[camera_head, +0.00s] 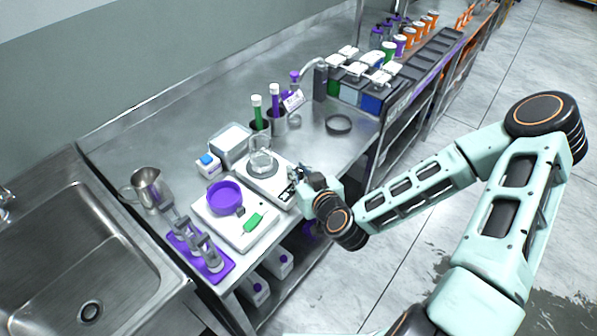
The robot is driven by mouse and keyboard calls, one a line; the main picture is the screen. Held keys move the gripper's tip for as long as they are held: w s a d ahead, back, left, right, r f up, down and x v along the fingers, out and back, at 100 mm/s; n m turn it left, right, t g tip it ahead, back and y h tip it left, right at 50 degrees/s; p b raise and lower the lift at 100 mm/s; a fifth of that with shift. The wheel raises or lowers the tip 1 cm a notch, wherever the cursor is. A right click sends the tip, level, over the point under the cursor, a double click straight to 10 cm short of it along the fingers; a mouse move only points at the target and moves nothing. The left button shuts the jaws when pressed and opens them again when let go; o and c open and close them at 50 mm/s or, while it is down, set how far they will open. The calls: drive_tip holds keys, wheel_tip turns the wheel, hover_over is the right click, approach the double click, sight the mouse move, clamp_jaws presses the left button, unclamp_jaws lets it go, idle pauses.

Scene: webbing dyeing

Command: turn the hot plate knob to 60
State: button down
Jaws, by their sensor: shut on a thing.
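The hot plate (259,183) is a pale, low box on the steel bench, with a glass beaker (262,163) standing on its round top. My gripper (295,182) is at the right end of that front panel and shut on the knob there. The gripper and wrist hide the knob, so its pointer and the setting cannot be read.
A white scale (238,236) with a purple bowl (226,197) and a green piece stands left of the hot plate. A sink is far left.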

drive_tip(key=shift+a+m+t+h+b, duration=0.1)
drive_tip(key=shift+m+t+h+b, duration=0.2)
drive_tip(key=shift+m+h, duration=1.1)
drive_tip(key=shift+a+m+t+h+b, duration=0.15)
drive_tip(key=shift+m+h+b, duration=0.25)
drive_tip(key=shift+m+h, duration=0.95)
drive_tip(key=shift+d+m+h, duration=0.15)
drive_tip(key=shift+m+h, duration=0.7)
drive_tip(key=shift+h, duration=0.5)
drive_tip(key=shift+g, duration=0.35)
drive_tip(key=c, duration=1.8)
unclamp_jaws()
drive_tip(key=shift+o, duration=0.2)
drive_tip(key=shift+d+h, duration=0.1)
drive_tip(key=shift+h, duration=0.2)
drive_tip(key=v, duration=1.2)
drive_tip(key=shift+f, duration=0.1)
